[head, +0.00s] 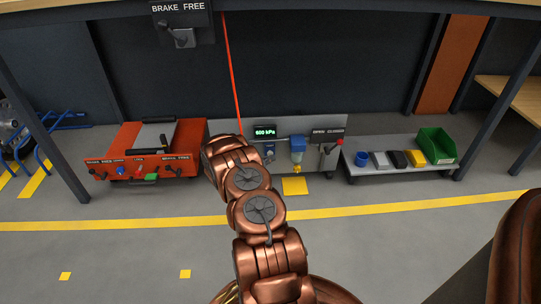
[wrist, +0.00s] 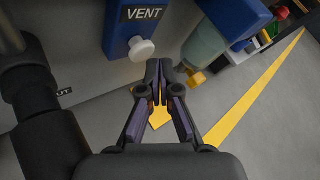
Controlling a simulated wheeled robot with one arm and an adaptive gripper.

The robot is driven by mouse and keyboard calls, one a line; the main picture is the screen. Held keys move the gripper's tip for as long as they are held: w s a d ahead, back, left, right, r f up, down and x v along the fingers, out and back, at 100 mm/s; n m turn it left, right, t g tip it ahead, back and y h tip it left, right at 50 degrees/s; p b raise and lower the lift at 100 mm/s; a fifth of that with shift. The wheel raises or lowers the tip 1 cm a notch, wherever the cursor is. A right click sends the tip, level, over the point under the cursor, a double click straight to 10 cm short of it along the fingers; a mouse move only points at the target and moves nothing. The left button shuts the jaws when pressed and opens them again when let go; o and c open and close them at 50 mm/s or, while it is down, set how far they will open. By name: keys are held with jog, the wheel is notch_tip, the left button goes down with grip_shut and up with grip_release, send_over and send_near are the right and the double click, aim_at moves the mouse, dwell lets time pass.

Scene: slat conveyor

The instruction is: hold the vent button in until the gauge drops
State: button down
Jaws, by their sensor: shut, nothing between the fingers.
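The vent button (wrist: 141,48) is a round white knob on a blue block under a label reading VENT (wrist: 144,13). In the wrist view my gripper (wrist: 158,68) is shut and empty, with its tips just below and to the right of the button. A gap seems to show between tips and button, but I cannot tell the depth.
A blue-topped clear bowl (wrist: 205,48) with a yellow knob (wrist: 197,80) is close right of my fingers. Dark pipework (wrist: 35,90) is at left. An orange unit (head: 115,150) stands left, and a low shelf with small parts and a green bin (head: 436,145) stands right.

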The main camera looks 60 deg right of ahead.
jog(key=shift+w+d+r, duration=0.15)
jog(key=shift+w+d, duration=0.05)
jog(key=shift+w, duration=0.55)
jog(key=shift+w+d+r, duration=0.15)
jog(key=shift+w, duration=0.55)
dwell(0.7)
jog(key=shift+s+a+f, duration=0.15)
jog(key=shift+a+f, duration=0.05)
jog(key=shift+f, duration=0.2)
dwell(2.5)
jog(key=shift+s+a+f, duration=0.15)
jog(key=shift+s+a, duration=0.05)
jog(key=shift+a, duration=0.4)
jog(key=shift+s+a+f, duration=0.15)
jog(key=shift+a, duration=0.45)
jog(key=shift+s+a+r+p, duration=0.1)
jog(key=shift+s+a+p, duration=0.1)
jog(key=shift+s+a, duration=0.75)
jog(key=shift+s+a+r+p, duration=0.1)
jog(key=shift+s+a+p, duration=0.1)
jog(key=shift+s+a, duration=0.7)
